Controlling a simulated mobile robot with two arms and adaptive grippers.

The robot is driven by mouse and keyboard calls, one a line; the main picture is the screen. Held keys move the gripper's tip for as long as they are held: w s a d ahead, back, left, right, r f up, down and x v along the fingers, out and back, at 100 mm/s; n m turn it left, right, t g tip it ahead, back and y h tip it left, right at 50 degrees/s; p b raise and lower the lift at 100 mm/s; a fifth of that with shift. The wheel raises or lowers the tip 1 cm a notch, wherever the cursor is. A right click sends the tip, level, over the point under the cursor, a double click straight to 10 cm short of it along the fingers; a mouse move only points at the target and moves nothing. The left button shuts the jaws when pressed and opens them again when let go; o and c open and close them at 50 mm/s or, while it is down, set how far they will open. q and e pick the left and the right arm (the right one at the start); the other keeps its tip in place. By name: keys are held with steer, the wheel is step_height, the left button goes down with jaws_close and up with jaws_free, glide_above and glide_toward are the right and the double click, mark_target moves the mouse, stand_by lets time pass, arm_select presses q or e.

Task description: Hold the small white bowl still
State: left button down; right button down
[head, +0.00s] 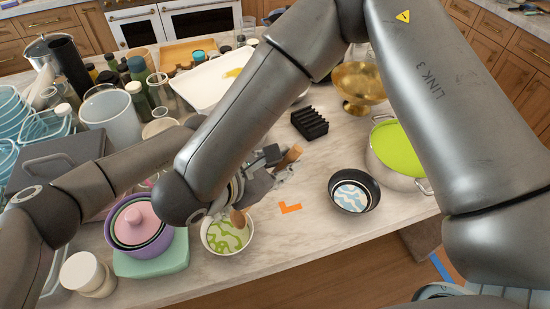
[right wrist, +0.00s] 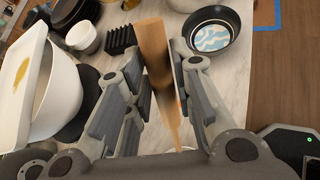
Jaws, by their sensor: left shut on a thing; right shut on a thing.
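The small white bowl (head: 214,246) with a green pattern inside stands upright near the counter's front edge, in the head view. My left gripper (head: 198,215) is at the bowl's upper left rim, mostly hidden behind my right arm; its grip on the rim is covered. My right gripper (head: 274,165) is shut on a wooden utensil (head: 292,155), also between the fingers in the right wrist view (right wrist: 155,60). The utensil is tilted, and its lower end (head: 237,218) is over or in the bowl; I cannot tell whether it touches.
A green board (head: 150,262) with a purple pot (head: 155,248) stands left of the bowl. An orange corner mark (head: 290,208), a dark pan (head: 345,205) and a black rack (head: 309,123) are to the right. Clutter fills the left and back.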

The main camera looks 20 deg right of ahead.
steer(key=a+f, duration=0.3)
steer(key=f, duration=0.2)
steer(key=shift+a, duration=0.3)
steer(key=shift+w+d, duration=0.1)
stand_by(0.4)
steer(key=shift+w+d, duration=0.1)
steer(key=shift+w+a, duration=0.1)
steer(key=shift+a, duration=0.2)
steer(key=shift+s+d, duration=0.25)
steer(key=shift+d, duration=0.2)
